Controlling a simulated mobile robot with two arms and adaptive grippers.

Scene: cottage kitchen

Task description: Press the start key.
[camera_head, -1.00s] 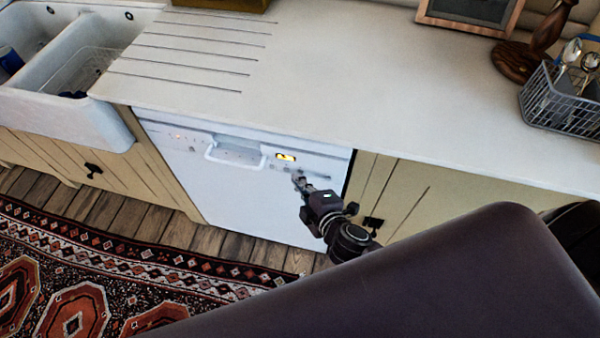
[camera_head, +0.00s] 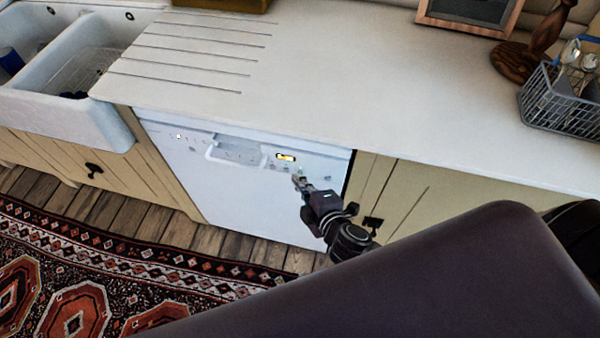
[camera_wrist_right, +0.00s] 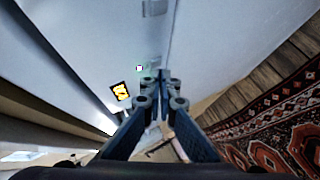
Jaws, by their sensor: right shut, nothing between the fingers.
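The white dishwasher (camera_head: 235,192) is built in under the counter. Its control strip carries a lit yellow display (camera_head: 285,157), small marks and a recessed handle (camera_head: 236,152). I cannot make out for certain which mark is the start key. My right gripper (camera_head: 297,179) is shut and empty, its tips at the panel just below and right of the display. In the right wrist view the fingertips (camera_wrist_right: 162,77) are together close to the white front, hiding part of it. The display (camera_wrist_right: 121,91) and a small light (camera_wrist_right: 139,68) show to their left. Whether the tips touch the panel I cannot tell. My left gripper is not in view.
The pale counter (camera_head: 340,85) overhangs above the dishwasher. A double sink (camera_head: 75,115) is at the left. A wire basket (camera_head: 562,100) stands at the right. A patterned rug (camera_head: 130,268) lies on the wooden floor.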

